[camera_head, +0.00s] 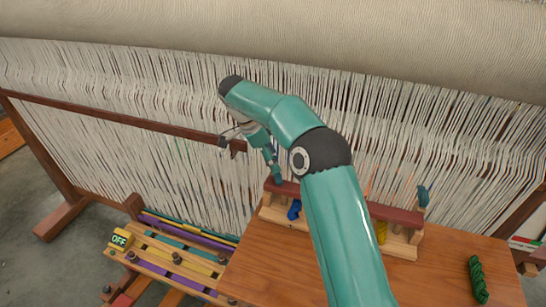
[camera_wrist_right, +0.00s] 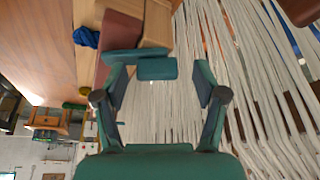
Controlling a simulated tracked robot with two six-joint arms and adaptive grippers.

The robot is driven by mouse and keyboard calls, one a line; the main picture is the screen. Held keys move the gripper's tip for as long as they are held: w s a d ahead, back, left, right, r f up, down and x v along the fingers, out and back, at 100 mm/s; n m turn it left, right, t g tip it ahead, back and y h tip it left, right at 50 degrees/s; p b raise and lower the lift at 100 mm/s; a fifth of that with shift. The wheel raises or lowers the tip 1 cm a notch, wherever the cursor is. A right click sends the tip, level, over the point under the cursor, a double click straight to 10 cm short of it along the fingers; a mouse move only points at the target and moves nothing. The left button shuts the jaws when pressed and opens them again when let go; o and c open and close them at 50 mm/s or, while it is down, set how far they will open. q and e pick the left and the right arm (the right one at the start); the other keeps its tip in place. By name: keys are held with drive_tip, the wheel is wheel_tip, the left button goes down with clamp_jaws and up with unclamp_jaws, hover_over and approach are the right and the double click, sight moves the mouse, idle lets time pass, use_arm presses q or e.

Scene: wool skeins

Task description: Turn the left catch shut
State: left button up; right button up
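The rack (camera_head: 397,245) is wooden, with a dark red bar (camera_head: 395,213) along its top; it stands on the table below the warp threads. A teal catch (camera_head: 422,196) stands at the bar's right end. At its left end, my right gripper (camera_head: 273,165) reaches down, partly hidden by my own arm. In the right wrist view, my right gripper's fingers (camera_wrist_right: 164,72) are spread around a small teal block (camera_wrist_right: 157,69), which looks like the left catch. A gap shows between it and the right-hand finger; whether the left-hand finger touches it I cannot tell. My left gripper is not in view.
A blue skein (camera_head: 294,209) and a yellow skein (camera_head: 381,232) are at the rack. A green skein (camera_head: 477,279) lies on the table (camera_head: 430,285). Loom threads (camera_head: 110,140) hang close behind the rack.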

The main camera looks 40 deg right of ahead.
drive_tip(key=shift+s+d, duration=0.1)
drive_tip(key=shift+r, duration=0.1)
drive_tip(key=v, duration=0.7)
drive_tip(key=shift+r, duration=0.1)
idle(0.6)
